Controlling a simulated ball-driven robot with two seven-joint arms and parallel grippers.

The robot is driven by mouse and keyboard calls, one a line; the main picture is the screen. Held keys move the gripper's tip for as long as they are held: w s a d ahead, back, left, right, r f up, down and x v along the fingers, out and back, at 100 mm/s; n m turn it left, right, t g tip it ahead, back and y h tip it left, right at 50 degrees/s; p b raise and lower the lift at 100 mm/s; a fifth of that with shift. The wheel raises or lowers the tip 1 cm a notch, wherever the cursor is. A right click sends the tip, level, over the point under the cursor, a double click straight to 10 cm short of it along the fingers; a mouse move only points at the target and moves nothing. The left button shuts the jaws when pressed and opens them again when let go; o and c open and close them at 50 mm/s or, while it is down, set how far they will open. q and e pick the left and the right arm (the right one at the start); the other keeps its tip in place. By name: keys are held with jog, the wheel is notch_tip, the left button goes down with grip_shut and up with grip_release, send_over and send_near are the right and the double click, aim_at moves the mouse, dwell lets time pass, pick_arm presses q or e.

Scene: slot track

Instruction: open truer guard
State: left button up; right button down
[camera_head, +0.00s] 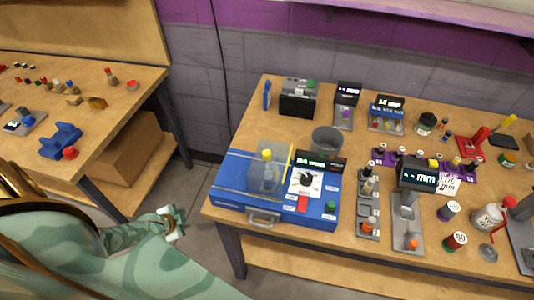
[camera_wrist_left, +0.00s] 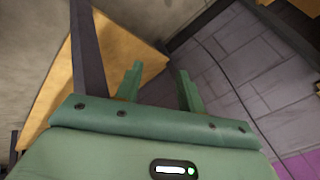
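The truer is a blue box-shaped machine (camera_head: 240,186) at the left front of the right-hand workbench. A clear guard (camera_head: 258,170) with a yellow edge strip (camera_head: 286,168) stands on its top, over a part I cannot make out clearly. I cannot tell if the guard is fully closed. A grey handle (camera_head: 263,218) is on the machine's front, and a black knob (camera_head: 306,179) sits on a white plate. My left gripper (camera_head: 176,222) is left of the machine, beyond the bench edge and apart from it. In the left wrist view its fingers (camera_wrist_left: 158,82) are apart and empty. My right gripper is out of view.
A small display (camera_head: 322,163) and a grey cup (camera_head: 327,140) stand behind the machine. A grey rack (camera_head: 368,205) with small parts is close on its right. Another bench (camera_head: 130,72) is at the left. The gap between benches is open floor.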

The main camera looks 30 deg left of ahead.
aim_at(267, 153)
pick_arm(q)
jog(key=w+a+r+m+t+h, duration=0.2)
jog(key=w+r+m+t+h, duration=0.25)
jog(key=w+r, duration=1.1)
jog(key=s+d+r+g+h, duration=0.1)
jog(key=s+d+r+h, duration=0.3)
jog(key=d+r+h, duration=0.45)
jog(key=s+d+r+g+h, duration=0.1)
jog(key=s+d+r+h, duration=0.35)
jog(key=r, duration=0.65)
jog(key=shift+n, duration=0.25)
jog(key=x, duration=1.6)
jog(key=shift+w+d, duration=0.2)
jog(key=shift+w, duration=0.25)
